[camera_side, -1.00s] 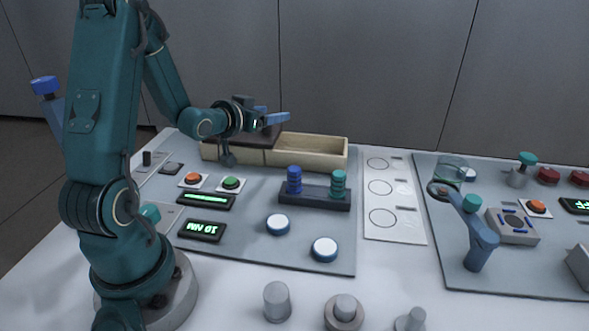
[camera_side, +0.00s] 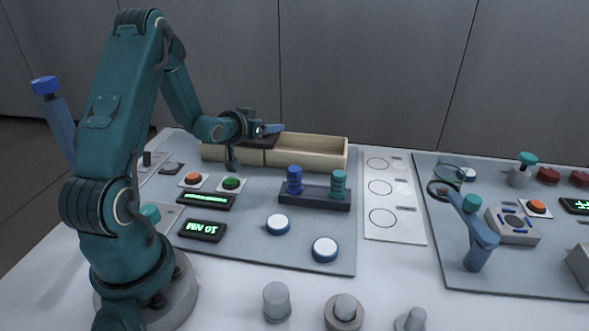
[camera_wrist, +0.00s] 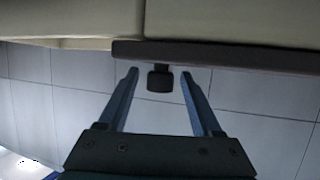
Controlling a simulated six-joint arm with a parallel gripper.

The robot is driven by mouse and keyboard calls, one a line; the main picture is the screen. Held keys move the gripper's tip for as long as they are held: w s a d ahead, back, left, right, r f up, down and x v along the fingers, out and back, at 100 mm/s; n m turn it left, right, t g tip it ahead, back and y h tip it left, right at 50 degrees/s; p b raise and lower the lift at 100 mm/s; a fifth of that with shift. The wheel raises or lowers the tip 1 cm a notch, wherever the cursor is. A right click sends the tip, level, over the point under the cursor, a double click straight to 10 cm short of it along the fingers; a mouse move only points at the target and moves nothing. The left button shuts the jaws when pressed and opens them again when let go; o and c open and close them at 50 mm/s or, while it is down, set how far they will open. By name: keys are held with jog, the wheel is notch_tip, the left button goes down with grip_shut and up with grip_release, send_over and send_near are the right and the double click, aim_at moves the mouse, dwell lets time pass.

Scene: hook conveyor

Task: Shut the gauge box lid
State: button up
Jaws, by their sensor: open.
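The gauge box (camera_side: 310,156) is a long beige box at the back of the left panel. Its right part is open and looks empty. The dark brown lid (camera_side: 264,142) lies over its left part, partly hidden by my arm. In the wrist view the lid's edge (camera_wrist: 225,56) runs across the top beside the beige box wall (camera_wrist: 70,18). A dark knob (camera_wrist: 160,80) sticks out from the lid. My gripper (camera_side: 272,129) is low over the lid. In the wrist view its open blue fingers (camera_wrist: 160,74) stand either side of the knob, with gaps on both sides.
In front of the box are orange (camera_side: 193,178) and green (camera_side: 231,183) buttons and a dark rack (camera_side: 314,196) with blue and teal pegs. A white plate with circles (camera_side: 392,215) lies to the right. A grey wall stands behind.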

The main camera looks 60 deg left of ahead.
jog(key=shift+c, duration=0.3)
grip_shut()
dwell(1.1)
